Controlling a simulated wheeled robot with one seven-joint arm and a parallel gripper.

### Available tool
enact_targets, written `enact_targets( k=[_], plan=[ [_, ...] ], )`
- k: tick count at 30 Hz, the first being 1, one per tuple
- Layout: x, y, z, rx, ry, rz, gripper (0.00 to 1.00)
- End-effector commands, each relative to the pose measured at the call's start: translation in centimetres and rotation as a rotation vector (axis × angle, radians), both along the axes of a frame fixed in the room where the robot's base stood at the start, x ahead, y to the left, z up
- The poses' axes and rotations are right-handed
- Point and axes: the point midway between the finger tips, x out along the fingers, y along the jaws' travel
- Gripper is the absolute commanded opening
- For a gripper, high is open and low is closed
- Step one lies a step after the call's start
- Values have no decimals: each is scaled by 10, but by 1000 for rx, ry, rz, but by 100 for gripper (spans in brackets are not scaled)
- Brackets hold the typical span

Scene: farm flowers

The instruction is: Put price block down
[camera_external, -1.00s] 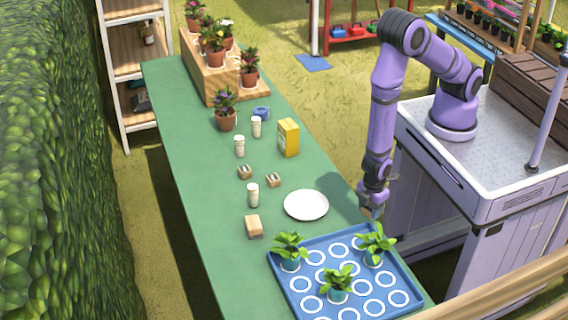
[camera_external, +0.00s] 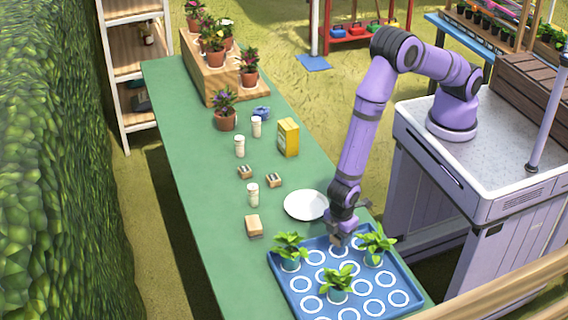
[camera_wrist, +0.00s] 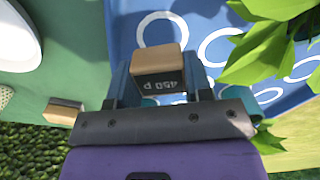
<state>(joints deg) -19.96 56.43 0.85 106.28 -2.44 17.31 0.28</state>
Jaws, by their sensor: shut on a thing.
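The price block (camera_wrist: 160,68), tan wood with a dark face reading "450 P" upside down in the wrist view, is between the fingers of my gripper (camera_wrist: 165,85). My gripper (camera_external: 340,236) is shut on it above the back edge of the blue tray (camera_external: 277,262), between two leafy seedlings. In the external view the held block is small and mostly hidden by the fingers. Whether it touches the tray is unclear.
The tray has white rings and several potted seedlings (camera_external: 338,285). A white plate (camera_external: 304,205) lies behind it. A wooden block (camera_external: 253,225) stands left of it, with two small blocks (camera_external: 273,181) farther back.

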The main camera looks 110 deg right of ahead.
Motion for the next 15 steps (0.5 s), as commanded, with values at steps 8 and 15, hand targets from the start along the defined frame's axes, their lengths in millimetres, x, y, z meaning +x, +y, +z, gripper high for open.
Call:
enact_targets(
  k=[8, 15],
  plan=[
    [18, 3, -2, 0, -1, 0, 24],
    [17, 3, -35, 0, 1, 1, 24]
  ],
)
